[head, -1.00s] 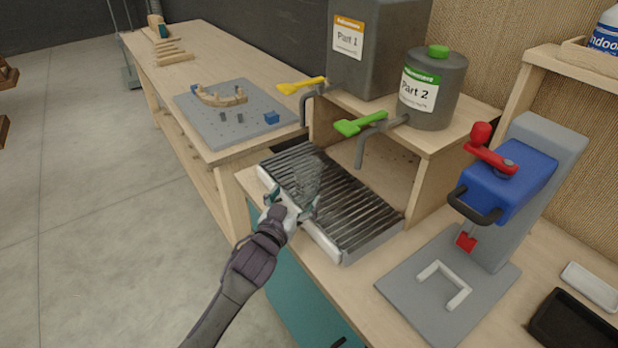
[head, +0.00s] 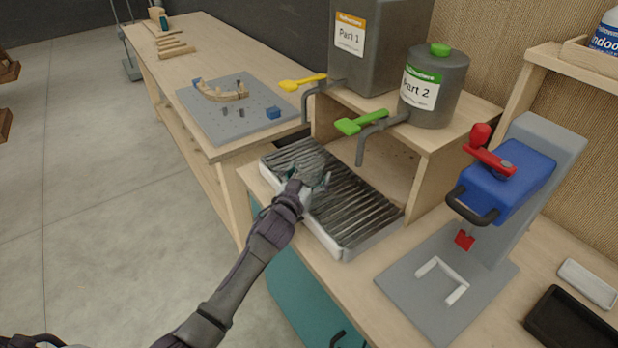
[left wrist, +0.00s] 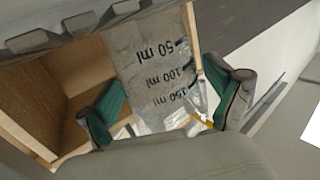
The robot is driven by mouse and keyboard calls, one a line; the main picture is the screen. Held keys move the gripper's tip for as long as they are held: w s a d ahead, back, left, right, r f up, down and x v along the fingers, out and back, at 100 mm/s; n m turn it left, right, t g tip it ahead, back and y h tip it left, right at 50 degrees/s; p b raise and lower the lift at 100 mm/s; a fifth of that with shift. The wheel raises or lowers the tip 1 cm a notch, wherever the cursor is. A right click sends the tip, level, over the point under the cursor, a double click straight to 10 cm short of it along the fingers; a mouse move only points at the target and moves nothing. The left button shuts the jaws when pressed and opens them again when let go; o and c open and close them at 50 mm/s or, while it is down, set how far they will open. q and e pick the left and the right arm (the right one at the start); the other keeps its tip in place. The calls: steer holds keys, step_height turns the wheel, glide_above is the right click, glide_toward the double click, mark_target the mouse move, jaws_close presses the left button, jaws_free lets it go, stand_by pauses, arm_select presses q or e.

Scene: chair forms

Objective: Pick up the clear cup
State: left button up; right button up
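The clear cup (head: 308,160) stands on the slatted metal grate (head: 362,213) under the dispenser taps; it is faint against the slats in the head view. In the left wrist view the cup (left wrist: 158,75) shows dark marks reading 50, 100 and 150 ml. My left gripper (head: 310,183) is at the cup's near side, low over the grate. Its green-padded fingers (left wrist: 168,100) are spread on either side of the cup; I see no clear grip, and contact is hard to tell. My right gripper is out of view.
The Part 1 container (head: 375,45) and Part 2 container (head: 432,90) stand on a wooden shelf behind the grate, with a yellow tap (head: 303,82) and a green tap (head: 360,122) overhanging. A blue press (head: 505,180) stands right. A grey pegboard (head: 235,125) lies left.

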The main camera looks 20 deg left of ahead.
arm_select(q)
steer(key=c, duration=0.7)
steer(key=shift+o, duration=0.2)
step_height(320, 180, up, 9)
steer(key=s+f, duration=0.2)
steer(key=s, duration=1.3)
steer(key=s+f+y, duration=0.1)
steer(key=s+f, duration=0.1)
steer(key=s, duration=1.4)
steer(key=shift+d+n, duration=0.4)
steer(key=shift+d, duration=0.05)
